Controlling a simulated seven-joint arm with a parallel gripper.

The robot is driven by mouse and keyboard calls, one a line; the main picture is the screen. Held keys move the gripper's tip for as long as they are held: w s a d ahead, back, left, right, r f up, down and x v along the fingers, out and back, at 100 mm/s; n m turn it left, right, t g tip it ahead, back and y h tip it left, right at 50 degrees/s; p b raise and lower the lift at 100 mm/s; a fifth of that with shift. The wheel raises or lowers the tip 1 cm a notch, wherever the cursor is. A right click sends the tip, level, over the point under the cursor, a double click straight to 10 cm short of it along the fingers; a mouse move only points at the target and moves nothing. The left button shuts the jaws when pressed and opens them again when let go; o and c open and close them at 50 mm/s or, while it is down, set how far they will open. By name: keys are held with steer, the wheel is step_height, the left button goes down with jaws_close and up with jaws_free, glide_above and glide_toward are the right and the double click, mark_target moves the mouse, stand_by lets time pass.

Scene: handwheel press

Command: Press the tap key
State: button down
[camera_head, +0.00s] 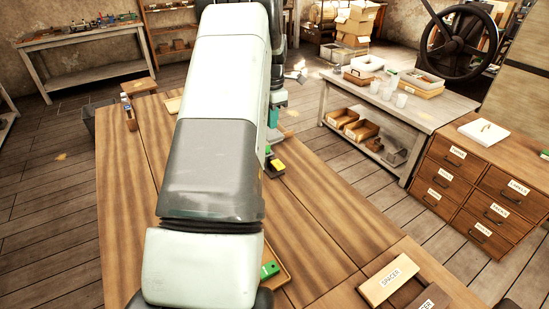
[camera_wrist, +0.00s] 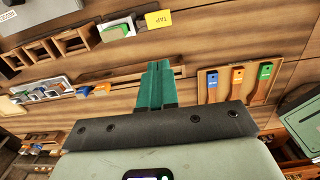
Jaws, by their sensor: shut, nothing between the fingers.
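A yellow plate marked TAP (camera_wrist: 158,18) shows near the top of the wrist view. Just left of it is a small dark block with a pale, greenish top (camera_wrist: 116,29); whether the two are one piece I cannot tell. My gripper (camera_wrist: 160,68) has green fingers close together, with nothing between them. The fingertips point toward the TAP plate and stop below it in the picture; their height above the table is unclear. In the head view a yellow patch (camera_head: 278,165) shows on the table beside my arm, which hides much of the area.
A wooden tray (camera_wrist: 222,98) with blue, orange and green tagged pieces lies right of my fingers. A holder with small parts (camera_wrist: 58,90) and a wooden rack (camera_wrist: 62,45) are at left. Blocks marked SPACER (camera_head: 388,279) lie at the table's near right. The table's right half is mostly clear.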

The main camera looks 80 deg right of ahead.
mark_target(280, 166)
steer(key=s, duration=0.1)
steer(key=s+d+f, duration=0.1)
steer(key=shift+s+f, duration=0.25)
steer(key=shift+s, duration=0.05)
step_height(280, 166, down, 14)
steer(key=shift+f, duration=0.1)
stand_by(0.5)
steer(key=shift+a, duration=0.1)
